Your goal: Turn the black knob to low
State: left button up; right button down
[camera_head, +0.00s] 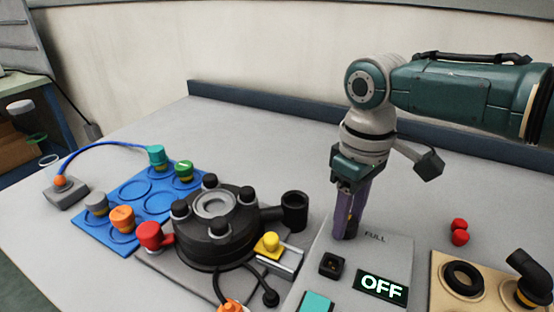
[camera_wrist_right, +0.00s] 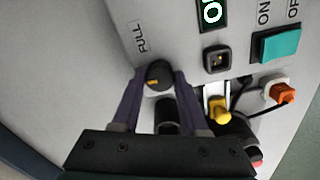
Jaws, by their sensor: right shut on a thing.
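The black knob (camera_wrist_right: 158,74) with a yellow mark sits on the grey control panel (camera_head: 390,248). In the right wrist view it lies between the two purple fingers of my right gripper (camera_wrist_right: 155,78), which is shut on its sides. The yellow mark shows on the knob's lower left side in that view. The word FULL is printed on the panel beside it; no low label is visible. In the head view my right gripper (camera_head: 346,232) points down at the panel's back left corner, and its fingers mostly hide the knob. My left gripper is not in view.
The panel also has a lit OFF display (camera_head: 381,287), a black socket (camera_head: 332,265) and a teal switch (camera_head: 316,302). A black tank (camera_head: 215,235) with a side pipe (camera_head: 294,210) stands close left.

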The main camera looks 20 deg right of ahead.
jog(key=shift+n, duration=0.5)
jog(key=shift+c, duration=2.2)
grip_release()
jog(key=shift+r, duration=0.1)
